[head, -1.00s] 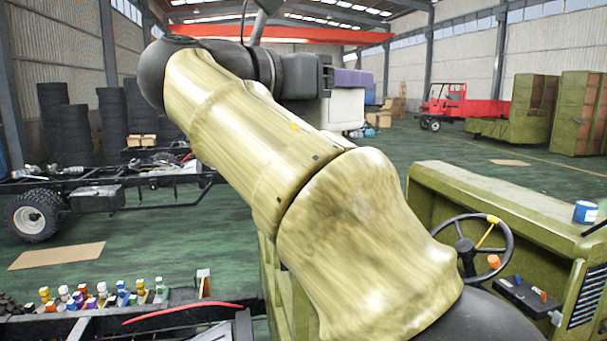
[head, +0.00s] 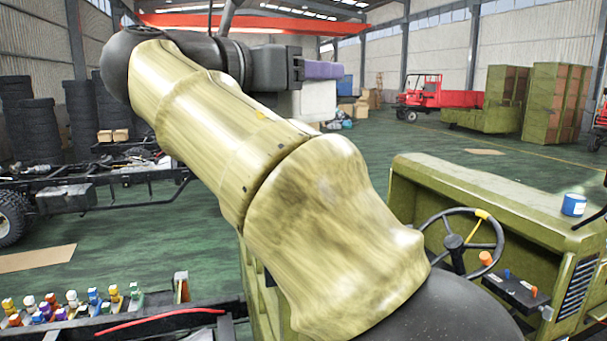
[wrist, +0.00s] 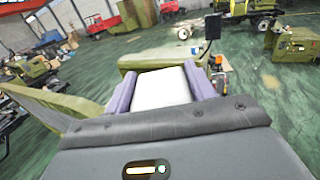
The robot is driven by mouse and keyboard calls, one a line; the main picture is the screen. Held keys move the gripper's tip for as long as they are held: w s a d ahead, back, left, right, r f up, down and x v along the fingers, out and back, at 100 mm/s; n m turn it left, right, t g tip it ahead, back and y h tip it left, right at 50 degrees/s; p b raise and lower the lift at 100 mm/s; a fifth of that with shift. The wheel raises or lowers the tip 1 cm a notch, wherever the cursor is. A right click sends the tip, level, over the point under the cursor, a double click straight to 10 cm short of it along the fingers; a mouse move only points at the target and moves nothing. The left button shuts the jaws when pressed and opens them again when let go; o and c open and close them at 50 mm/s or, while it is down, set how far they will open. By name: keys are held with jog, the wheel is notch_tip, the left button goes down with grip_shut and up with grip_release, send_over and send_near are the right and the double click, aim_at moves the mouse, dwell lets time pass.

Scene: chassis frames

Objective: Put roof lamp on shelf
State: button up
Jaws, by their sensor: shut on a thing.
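My gripper shows as two purple fingers in the wrist view (wrist: 160,88), closed on the sides of a white, box-shaped piece (wrist: 163,92). I take it as the roof lamp. The white piece (head: 312,102) shows below the purple finger, held up in the air. Its lower part is behind my arm. I cannot make out a shelf for certain in either view.
An olive vehicle hood (head: 480,190) with a steering wheel (head: 470,243) is at the right, with a blue can (head: 573,204) on top. Several small coloured bottles (head: 75,303) stand at lower left. A bare chassis (head: 80,185) and tyre stacks (head: 35,115) are behind.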

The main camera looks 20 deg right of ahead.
aim_at(307, 116)
jog(key=shift+f, duration=2.95)
jog(key=shift+f+p, duration=0.35)
jog(key=shift+f, duration=1.5)
jog(key=shift+f, duration=0.15)
jog(key=o, duration=1.2)
